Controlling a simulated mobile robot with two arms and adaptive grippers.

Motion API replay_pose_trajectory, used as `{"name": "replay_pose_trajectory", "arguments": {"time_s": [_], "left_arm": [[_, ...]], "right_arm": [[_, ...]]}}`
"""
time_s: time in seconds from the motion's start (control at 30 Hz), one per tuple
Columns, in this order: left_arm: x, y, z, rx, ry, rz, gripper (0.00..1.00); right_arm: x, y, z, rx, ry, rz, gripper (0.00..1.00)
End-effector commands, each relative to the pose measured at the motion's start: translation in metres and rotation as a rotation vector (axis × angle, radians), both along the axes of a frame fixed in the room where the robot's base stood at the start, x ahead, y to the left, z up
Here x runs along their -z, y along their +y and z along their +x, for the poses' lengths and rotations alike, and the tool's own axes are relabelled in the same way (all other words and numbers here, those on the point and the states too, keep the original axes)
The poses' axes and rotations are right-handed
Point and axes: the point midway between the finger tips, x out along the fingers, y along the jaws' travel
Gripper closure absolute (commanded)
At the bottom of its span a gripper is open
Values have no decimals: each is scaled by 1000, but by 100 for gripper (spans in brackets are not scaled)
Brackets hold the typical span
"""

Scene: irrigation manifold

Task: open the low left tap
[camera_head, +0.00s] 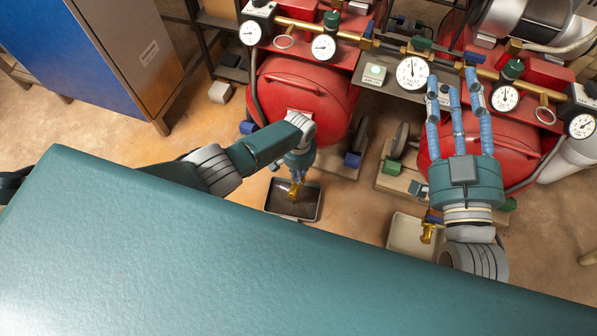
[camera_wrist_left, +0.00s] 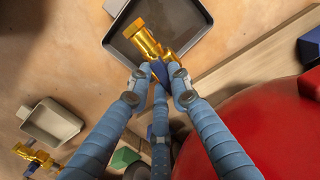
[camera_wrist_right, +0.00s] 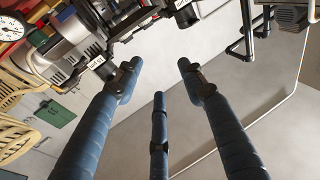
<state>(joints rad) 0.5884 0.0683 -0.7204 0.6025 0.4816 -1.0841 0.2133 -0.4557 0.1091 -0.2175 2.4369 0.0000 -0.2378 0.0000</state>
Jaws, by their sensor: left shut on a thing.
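The low left tap is a gold brass tap (camera_head: 294,190) above a dark tray (camera_head: 271,205). In the left wrist view the brass tap body (camera_wrist_left: 146,40) reaches out over the dark tray (camera_wrist_left: 200,13). My left gripper (camera_head: 299,172) points down at the tap. In the left wrist view its fingertips (camera_wrist_left: 162,76) are closed around the tap's blue handle (camera_wrist_left: 158,70), which is mostly hidden between them. My right gripper (camera_head: 459,92) is raised with its blue fingers spread. The right wrist view shows nothing between those fingers (camera_wrist_right: 158,78).
A second brass tap (camera_head: 428,233) is over a pale tray (camera_head: 397,241) at the right. Red tanks (camera_head: 300,85) stand behind the taps. A brass pipe with white gauges (camera_head: 411,72) runs above, close to my right fingers. A blue cabinet (camera_head: 80,70) stands at the left.

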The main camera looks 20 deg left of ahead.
Motion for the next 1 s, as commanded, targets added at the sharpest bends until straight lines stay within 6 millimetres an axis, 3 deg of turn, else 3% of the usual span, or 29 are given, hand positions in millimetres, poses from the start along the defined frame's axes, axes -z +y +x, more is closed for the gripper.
{"name": "replay_pose_trajectory", "arguments": {"time_s": [0.33,0.83,0.87,0.9,0.93,1.0], "left_arm": [[0,-1,0,-120,3,0,100],[0,-1,1,-137,1,-1,100],[0,-1,1,-137,1,-1,75],[0,-1,1,-137,0,-1,67],[0,-1,1,-136,0,-1,61],[0,-1,1,-136,0,-1,61]], "right_arm": [[20,-2,2,5,89,-23,60],[22,-2,2,6,98,-25,60],[22,-2,2,6,98,-25,60],[22,-2,2,6,98,-25,60],[22,-2,1,5,98,-25,60],[22,-2,2,5,97,-25,60]]}}
